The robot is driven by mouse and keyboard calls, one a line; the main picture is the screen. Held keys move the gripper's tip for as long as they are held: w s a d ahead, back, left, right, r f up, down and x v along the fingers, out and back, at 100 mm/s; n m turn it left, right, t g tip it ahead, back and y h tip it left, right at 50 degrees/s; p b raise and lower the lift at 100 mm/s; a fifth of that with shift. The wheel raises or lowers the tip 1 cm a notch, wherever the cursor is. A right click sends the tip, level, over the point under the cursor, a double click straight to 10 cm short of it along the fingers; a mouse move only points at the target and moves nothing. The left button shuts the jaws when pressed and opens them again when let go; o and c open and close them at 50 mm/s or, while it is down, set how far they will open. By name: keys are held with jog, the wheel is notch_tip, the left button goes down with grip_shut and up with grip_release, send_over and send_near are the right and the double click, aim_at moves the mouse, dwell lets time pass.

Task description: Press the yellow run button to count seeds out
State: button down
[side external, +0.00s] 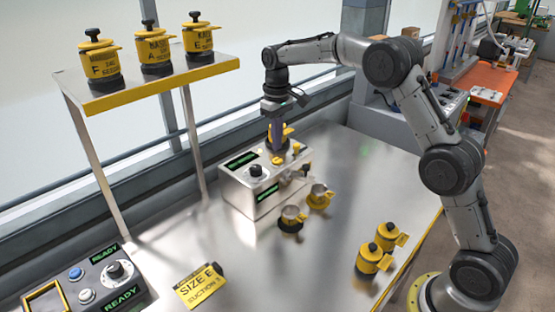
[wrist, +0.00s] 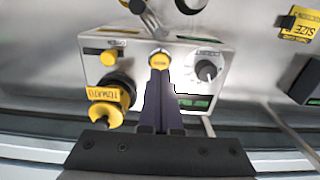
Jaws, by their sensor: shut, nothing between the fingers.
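The seed counter (side external: 240,194) is a silver box on the steel table. Its top carries a round yellow button or cap (wrist: 159,61) in the middle and another yellow button (wrist: 109,57) to its left in the wrist view. The labels are too small to read, so I cannot tell which is the run button. My gripper (side external: 276,152) is shut and empty, pointing down. In the wrist view its fingertips (wrist: 161,68) sit at the middle yellow piece; I cannot tell whether they touch it. In the side view that piece (side external: 277,160) shows by the fingertips.
A black and yellow canister (wrist: 118,92) stands on the counter close beside my fingers. A black dial (side external: 256,170) is on the other side. Two small cups (side external: 319,198) stand in front. A shelf (side external: 160,84) with canisters rises at the left.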

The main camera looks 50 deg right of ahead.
jog(key=shift+r, duration=2)
jog(key=shift+r, duration=0.1)
notch_tip(320, 180, up, 4)
jog(key=t, duration=0.1)
send_over(277, 160)
jog(key=s+a+r, duration=0.2)
jog(key=s+r, duration=0.3)
jog(key=r, duration=0.1)
jog(key=s+a+r+t, duration=0.25)
jog(key=s+r, duration=0.35)
jog(key=s, duration=0.6)
jog(key=s+f+t, duration=0.1)
jog(key=s+f, duration=0.5)
jog(key=s, duration=0.4)
jog(key=s+f+t, duration=0.1)
jog(key=s+f, duration=0.6)
jog(key=s, duration=0.2)
jog(key=shift+s+a, duration=0.4)
jog(key=shift+a, duration=0.05)
